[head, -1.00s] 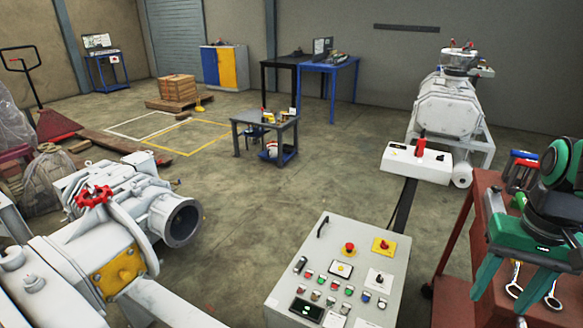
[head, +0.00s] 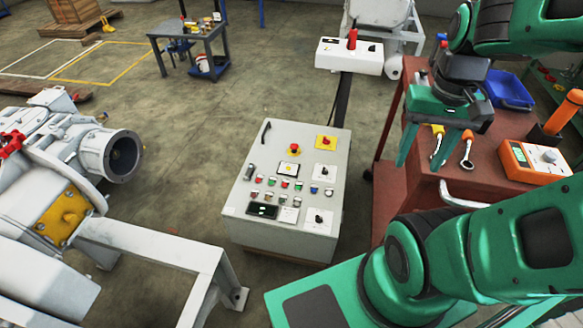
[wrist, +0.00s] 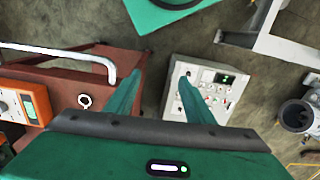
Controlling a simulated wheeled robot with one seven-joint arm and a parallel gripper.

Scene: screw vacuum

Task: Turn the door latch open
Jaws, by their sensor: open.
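A grey control cabinet (head: 305,160) stands on the floor in the middle of the head view. A slim black handle (head: 265,133) sits at its upper left corner; it looks like the latch, though I cannot be sure. Knobs, buttons and a small display cover the rest of the face. My gripper (head: 422,160) is open and empty, fingers pointing down, to the right of the cabinet and apart from it. In the wrist view the cabinet face (wrist: 205,75) shows beyond my right-hand finger; I cannot make out the black handle there.
A red-brown workbench (head: 480,170) with wrenches, an orange meter (head: 535,160) and a blue bin (head: 508,90) stands at right, close to my gripper. A grey pump (head: 75,160) with a white frame (head: 150,240) is at left. Floor between pump and cabinet is clear.

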